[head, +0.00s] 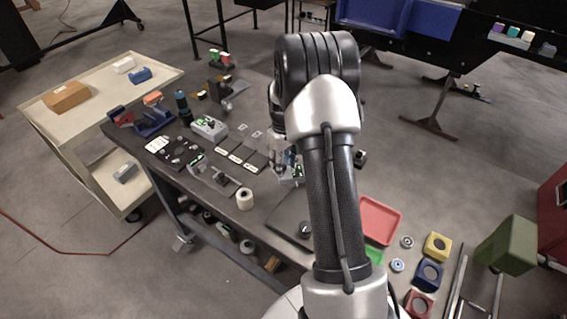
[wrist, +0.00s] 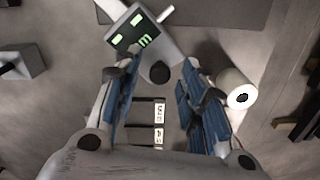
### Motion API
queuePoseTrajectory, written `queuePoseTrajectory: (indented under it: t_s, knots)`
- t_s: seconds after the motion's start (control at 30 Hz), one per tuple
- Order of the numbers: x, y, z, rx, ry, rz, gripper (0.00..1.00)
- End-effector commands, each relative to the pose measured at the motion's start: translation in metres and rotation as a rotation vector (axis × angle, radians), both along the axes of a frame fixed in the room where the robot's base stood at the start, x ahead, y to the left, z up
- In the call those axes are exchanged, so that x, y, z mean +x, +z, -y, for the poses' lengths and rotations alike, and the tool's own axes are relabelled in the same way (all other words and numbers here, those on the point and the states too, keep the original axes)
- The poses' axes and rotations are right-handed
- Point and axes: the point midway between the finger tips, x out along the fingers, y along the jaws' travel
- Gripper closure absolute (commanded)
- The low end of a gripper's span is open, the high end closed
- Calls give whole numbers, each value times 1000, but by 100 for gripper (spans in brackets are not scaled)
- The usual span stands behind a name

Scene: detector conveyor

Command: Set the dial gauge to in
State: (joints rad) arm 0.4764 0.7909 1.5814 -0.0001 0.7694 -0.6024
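The dial gauge appears to be the grey device with a dark face and lit green segments (wrist: 130,28) at the top of the wrist view. Bars stick out from it, and a round black knob (wrist: 160,73) is on its near side. In the head view its green-marked end (head: 293,177) shows just under my gripper (head: 284,158), partly hidden by my arm. My gripper is open in the wrist view (wrist: 158,82), its blue-padded fingers on either side of the knob. I see no clear contact.
A white roll (wrist: 238,92) stands right of the fingers in the wrist view. Dark cards with white labels (wrist: 158,116) lie below. A grey block (wrist: 22,64) is at left. A white green-screened box (head: 209,128) and a red tray (head: 379,220) are on the bench.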

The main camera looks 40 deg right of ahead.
Motion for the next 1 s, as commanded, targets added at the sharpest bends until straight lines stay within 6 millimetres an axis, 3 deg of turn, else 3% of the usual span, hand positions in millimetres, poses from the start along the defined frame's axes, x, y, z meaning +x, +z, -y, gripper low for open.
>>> queuePoseTrajectory:
  t_s: [0.53, 1.0]
  knots:
    - [0, 0, 0, 0, 0, 0, 100]
    - [0, 0, 0, 0, 3, 0, 100]
